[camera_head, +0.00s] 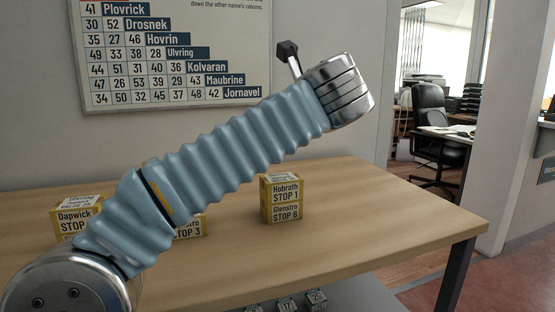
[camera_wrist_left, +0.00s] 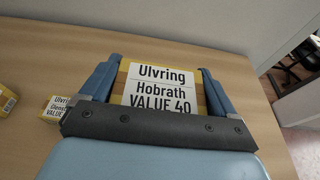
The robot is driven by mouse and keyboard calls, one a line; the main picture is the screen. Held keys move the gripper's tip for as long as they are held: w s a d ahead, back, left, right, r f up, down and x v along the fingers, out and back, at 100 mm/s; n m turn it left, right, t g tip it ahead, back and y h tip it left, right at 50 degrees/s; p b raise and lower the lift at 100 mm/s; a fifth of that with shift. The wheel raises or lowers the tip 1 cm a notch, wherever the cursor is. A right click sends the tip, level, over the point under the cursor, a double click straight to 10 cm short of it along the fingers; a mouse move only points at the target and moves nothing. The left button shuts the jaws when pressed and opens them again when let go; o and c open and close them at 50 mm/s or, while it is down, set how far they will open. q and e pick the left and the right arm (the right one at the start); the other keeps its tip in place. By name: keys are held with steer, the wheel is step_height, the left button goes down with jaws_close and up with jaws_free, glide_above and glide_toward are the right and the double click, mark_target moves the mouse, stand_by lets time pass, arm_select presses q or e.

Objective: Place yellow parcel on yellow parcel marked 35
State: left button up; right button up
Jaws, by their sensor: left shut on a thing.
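In the left wrist view my left gripper (camera_wrist_left: 160,88) is shut on a yellow parcel (camera_wrist_left: 125,84) with a white label reading Ulvring, Hobrath, VALUE 40. On the table there, a yellow parcel marked Hobrath STOP 1 (camera_head: 285,190) sits on one marked Glenstro STOP 6 (camera_head: 285,214). A Dapwick parcel (camera_head: 75,218) and a STOP 3 parcel (camera_head: 191,227) are partly hidden by my arm. I cannot read a 35 on any parcel. My right gripper is not in view.
The wooden table (camera_head: 400,205) is clear to the right of the stack. In the wrist view two parcels (camera_wrist_left: 57,107) (camera_wrist_left: 7,99) lie to the left. A number chart (camera_head: 160,85) hangs on the wall. Small numbered grey boxes (camera_head: 316,299) are below the table's front edge.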

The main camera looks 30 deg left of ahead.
arm_select(q)
glide_above(278, 174)
steer(key=s, duration=0.1)
steer(key=f, duration=0.2)
steer(key=d+f, duration=0.1)
steer(key=f, duration=0.1)
steer(key=shift+s+f+b, duration=0.15)
steer(key=shift+s+b, duration=0.05)
steer(key=shift+b, duration=0.1)
steer(key=f, duration=0.1)
steer(key=w+f, duration=0.1)
steer(key=a+f, duration=0.1)
steer(key=shift+w+f, duration=0.15)
steer(key=shift+f, duration=0.25)
steer(key=shift+d+f, duration=0.1)
steer(key=shift+f, duration=0.4)
steer(key=shift+f+b, duration=0.1)
steer(key=shift+b, duration=0.25)
steer(key=shift+f, duration=0.15)
steer(key=o, duration=0.9)
steer(key=shift+c, duration=0.2)
